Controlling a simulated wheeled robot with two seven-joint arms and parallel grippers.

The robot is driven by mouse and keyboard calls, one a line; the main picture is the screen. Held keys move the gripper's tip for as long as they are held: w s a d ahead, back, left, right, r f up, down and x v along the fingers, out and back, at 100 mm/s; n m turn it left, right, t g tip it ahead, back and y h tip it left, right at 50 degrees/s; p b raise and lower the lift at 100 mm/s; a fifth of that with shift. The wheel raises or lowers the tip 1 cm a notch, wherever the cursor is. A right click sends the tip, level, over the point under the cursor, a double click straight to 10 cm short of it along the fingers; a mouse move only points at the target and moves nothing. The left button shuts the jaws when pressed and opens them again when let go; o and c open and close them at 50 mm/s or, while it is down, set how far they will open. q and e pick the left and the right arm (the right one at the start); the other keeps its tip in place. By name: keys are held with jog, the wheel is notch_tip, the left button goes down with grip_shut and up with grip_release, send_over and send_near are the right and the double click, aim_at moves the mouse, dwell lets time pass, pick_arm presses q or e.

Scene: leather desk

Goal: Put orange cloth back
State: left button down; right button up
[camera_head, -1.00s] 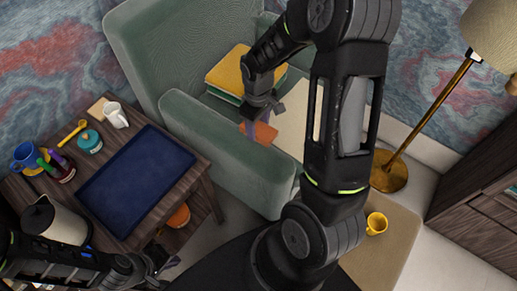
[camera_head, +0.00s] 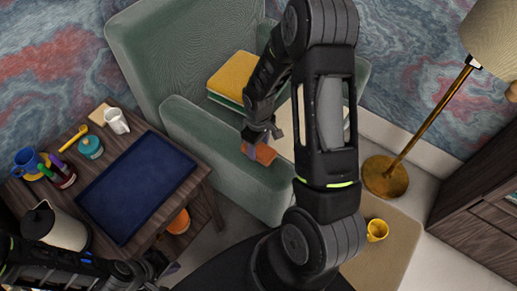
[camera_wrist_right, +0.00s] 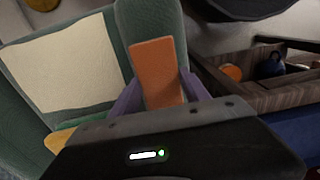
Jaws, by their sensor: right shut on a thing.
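The orange cloth (camera_head: 264,154) is a small flat folded piece over the green armchair's near armrest. In the right wrist view the orange cloth (camera_wrist_right: 157,72) stands out between the two purple-grey fingers. My right gripper (camera_head: 256,142) is shut on it; the fingers (camera_wrist_right: 157,92) also show in the wrist view. My left gripper (camera_head: 163,267) is low at the front, beside the wooden side table; its fingers are dark and small, so I cannot tell if they are apart.
The side table holds a blue tray (camera_head: 135,186), a kettle (camera_head: 55,228), a white mug (camera_head: 117,121), a teal jar (camera_head: 90,147) and a blue mug (camera_head: 27,162). Yellow and green folded cloths (camera_head: 231,78) lie on the armchair (camera_head: 150,50). A floor lamp (camera_head: 385,176) stands right.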

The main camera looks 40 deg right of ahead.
aim_at(258, 148)
jog(key=shift+f, duration=1)
jog(key=shift+f, duration=0.2)
jog(key=o, duration=1.2)
jog(key=shift+r, duration=0.1)
notch_tip(258, 148, up, 12)
jog(key=shift+r, duration=0.1)
